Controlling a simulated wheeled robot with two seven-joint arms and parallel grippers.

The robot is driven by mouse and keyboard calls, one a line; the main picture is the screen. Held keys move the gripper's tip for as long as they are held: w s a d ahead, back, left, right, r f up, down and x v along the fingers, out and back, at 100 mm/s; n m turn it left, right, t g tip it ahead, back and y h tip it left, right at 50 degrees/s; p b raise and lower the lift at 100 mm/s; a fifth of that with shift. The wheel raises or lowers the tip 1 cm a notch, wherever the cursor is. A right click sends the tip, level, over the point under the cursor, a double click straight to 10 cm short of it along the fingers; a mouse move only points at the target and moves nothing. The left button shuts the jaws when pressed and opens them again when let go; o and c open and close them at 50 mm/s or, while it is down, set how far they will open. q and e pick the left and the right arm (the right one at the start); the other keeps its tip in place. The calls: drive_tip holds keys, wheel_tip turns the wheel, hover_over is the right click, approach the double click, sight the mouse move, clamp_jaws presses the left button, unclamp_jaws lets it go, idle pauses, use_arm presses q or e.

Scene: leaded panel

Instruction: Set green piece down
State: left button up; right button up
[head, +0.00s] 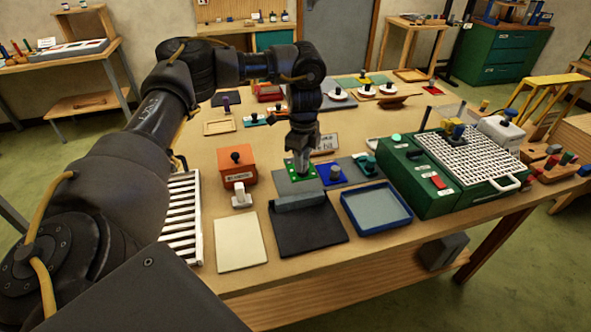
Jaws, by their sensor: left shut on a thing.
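The green piece (299,170) is a small bright green flat piece over a grey mat (293,186) near the middle of the table. My left gripper (299,158) points down and is shut on the green piece from above. I cannot tell whether the piece touches the mat or hangs just above it. A blue piece with a dark knob (333,173) is just right of the green piece. A teal piece with a dark knob (370,167) is further right. My right gripper is not in view.
An orange box with a black knob (237,169) stands left of the gripper. A green machine with a white grid (440,185) stands at right. A small sign is behind the gripper.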

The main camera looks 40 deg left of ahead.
use_arm(q)
drive_tip(key=a+f, duration=0.1)
drive_tip(key=w+a+f, duration=0.1)
drive_tip(key=f+p, duration=0.1)
drive_tip(key=f, duration=0.1)
drive_tip(key=shift+w+a, duration=0.3)
drive_tip(key=shift+a, duration=0.1)
drive_tip(key=shift+w+a+f, duration=0.15)
drive_tip(key=shift+a+f, duration=0.05)
drive_tip(key=shift+f, duration=0.25)
drive_tip(key=shift+a+f, duration=0.2)
drive_tip(key=shift+a, duration=0.05)
wheel_tip(320, 180, down, 3)
drive_tip(key=shift+w+f+p, duration=0.15)
drive_tip(key=shift+p, duration=0.4)
drive_tip(key=o, duration=0.9)
drive_tip(key=shift+f, duration=0.1)
